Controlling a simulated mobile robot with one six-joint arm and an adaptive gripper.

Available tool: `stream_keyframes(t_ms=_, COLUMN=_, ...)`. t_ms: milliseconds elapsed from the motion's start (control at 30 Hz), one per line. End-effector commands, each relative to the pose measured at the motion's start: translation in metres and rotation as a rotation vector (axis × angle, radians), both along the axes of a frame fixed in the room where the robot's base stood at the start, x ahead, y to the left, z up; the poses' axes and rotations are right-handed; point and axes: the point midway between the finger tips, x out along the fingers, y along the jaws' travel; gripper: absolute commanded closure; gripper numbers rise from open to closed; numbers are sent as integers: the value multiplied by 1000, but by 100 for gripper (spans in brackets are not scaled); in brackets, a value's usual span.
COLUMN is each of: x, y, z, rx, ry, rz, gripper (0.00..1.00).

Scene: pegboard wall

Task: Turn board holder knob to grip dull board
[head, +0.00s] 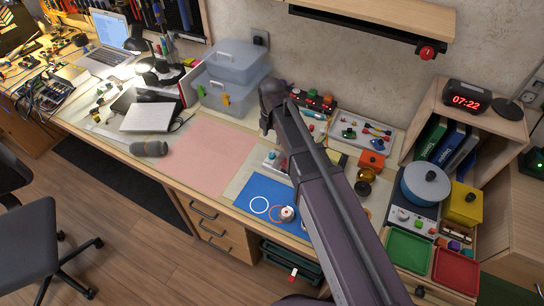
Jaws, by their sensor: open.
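My arm rises from the bottom of the head view and crosses the middle of the workbench. My gripper cannot be made out in this view. I cannot clearly identify the board holder, its knob or the dull board. A small grey and red item (270,161) shows just left of my arm, partly hidden by it; I cannot tell what it is.
Grey lidded bins (232,75) stand at the wall. A pink mat (212,155) is mostly bare. A tray of small parts (361,133), a hotplate with a round pot (425,184), a yellow box (463,205), and green (408,250) and red (455,270) trays crowd the right.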

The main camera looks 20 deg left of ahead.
Motion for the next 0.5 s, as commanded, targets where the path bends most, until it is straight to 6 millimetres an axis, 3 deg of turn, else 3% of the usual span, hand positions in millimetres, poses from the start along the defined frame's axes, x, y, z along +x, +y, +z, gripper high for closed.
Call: stream_keyframes(t_ms=500, x=0, y=0, z=-43, rx=0, ry=0, rz=0, gripper=33)
